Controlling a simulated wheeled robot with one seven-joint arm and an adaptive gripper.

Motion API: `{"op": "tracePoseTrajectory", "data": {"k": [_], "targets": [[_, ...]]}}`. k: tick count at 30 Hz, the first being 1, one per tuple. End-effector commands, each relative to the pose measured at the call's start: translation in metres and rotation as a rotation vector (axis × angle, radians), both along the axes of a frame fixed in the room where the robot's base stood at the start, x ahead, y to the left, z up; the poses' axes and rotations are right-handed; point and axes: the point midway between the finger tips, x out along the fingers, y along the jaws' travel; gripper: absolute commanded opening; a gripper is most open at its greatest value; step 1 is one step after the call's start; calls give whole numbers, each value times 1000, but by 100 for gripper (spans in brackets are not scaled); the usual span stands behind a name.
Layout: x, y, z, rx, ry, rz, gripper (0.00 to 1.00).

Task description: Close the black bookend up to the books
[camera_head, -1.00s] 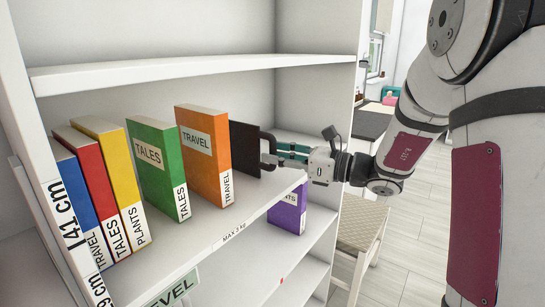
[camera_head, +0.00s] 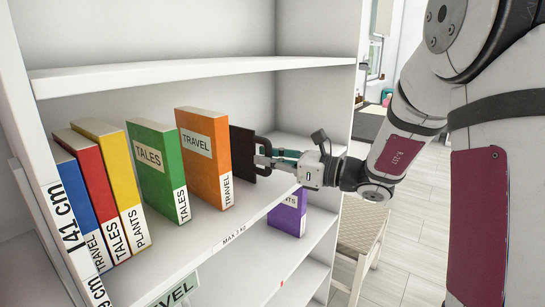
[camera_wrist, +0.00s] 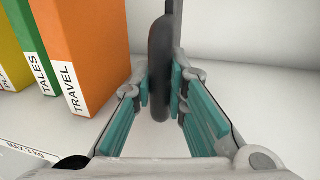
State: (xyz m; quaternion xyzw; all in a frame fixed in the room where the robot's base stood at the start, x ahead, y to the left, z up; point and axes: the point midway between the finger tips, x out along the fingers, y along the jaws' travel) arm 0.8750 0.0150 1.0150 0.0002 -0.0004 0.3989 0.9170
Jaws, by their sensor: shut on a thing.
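The black bookend (camera_head: 241,151) stands upright on the shelf, right of the orange TRAVEL book (camera_head: 204,160). My gripper (camera_head: 266,160) is shut on the bookend's upright black part. The wrist view shows that part (camera_wrist: 160,60) between the two teal finger pads, with a narrow gap to the orange book (camera_wrist: 88,50). The green TALES book (camera_head: 158,170) stands left of the orange one, with a gap between them. The yellow PLANTS (camera_head: 118,180), red TALES (camera_head: 98,192) and blue TRAVEL (camera_head: 80,205) books stand together at the left. The orange book hides part of the bookend.
The white shelf board (camera_head: 225,225) has a front lip with a MAX label. Another board (camera_head: 180,72) runs above the books. The side wall (camera_head: 340,105) is at the right. A purple book (camera_head: 288,213) stands one shelf lower. A stool (camera_head: 362,228) is outside, right.

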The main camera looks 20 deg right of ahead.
Motion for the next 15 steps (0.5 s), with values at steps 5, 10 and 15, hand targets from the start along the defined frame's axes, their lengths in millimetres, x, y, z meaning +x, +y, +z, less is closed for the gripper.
{"op": "tracePoseTrajectory", "data": {"k": [5, 10, 15], "targets": [[-16, 22, 0, 0, 1, 8, 0], [-17, 23, -1, -1, 1, 7, 0], [-17, 23, -1, -1, 1, 7, 22]]}}
